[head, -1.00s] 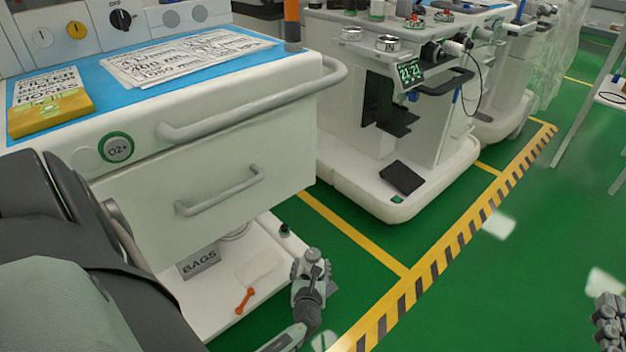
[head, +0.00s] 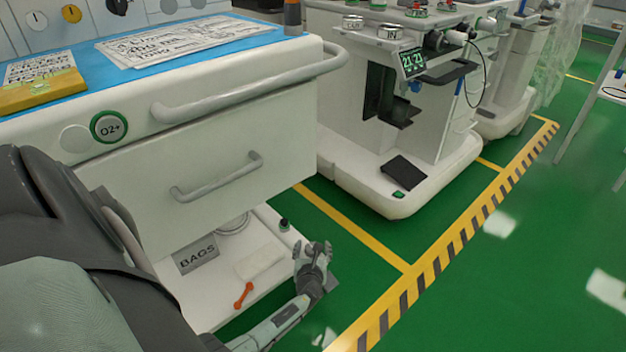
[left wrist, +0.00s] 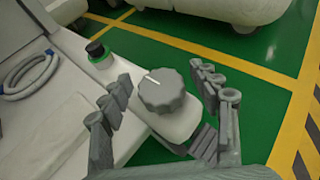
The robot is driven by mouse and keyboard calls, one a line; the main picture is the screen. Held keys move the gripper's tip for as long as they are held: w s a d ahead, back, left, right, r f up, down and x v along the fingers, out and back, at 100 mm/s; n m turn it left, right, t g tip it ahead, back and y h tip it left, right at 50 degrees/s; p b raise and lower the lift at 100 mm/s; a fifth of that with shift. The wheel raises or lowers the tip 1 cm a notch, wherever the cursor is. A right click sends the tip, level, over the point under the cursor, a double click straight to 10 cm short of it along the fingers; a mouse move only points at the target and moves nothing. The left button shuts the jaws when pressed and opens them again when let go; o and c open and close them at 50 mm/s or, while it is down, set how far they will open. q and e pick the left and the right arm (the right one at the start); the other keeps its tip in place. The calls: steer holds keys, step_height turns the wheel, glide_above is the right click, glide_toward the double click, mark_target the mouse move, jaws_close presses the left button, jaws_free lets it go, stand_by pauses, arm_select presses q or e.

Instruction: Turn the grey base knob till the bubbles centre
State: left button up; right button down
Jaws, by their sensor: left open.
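The grey knob (left wrist: 162,91), scalloped with a white pointer line, sits on a pale rounded mount at the corner of the cart's white base (head: 215,290). My left gripper is open, with one finger on each side of the knob in the left wrist view (left wrist: 165,84); gaps show between the fingers and the knob. In the head view my left gripper (head: 313,258) is at the base corner and its fingers hide most of the knob. I cannot make out any bubbles. My right gripper is out of view.
A black-topped button with a green ring (left wrist: 98,52) stands close by on the base, near a coiled grey hose (left wrist: 30,75). An orange spanner-like piece (head: 243,295) and a BAGS label (head: 197,256) are also there. The cart drawer (head: 210,175) overhangs; green floor lies right.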

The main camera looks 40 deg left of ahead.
arm_select(q)
steer(key=c, duration=1.2)
steer(key=shift+o, duration=0.2)
steer(key=shift+n, duration=0.3)
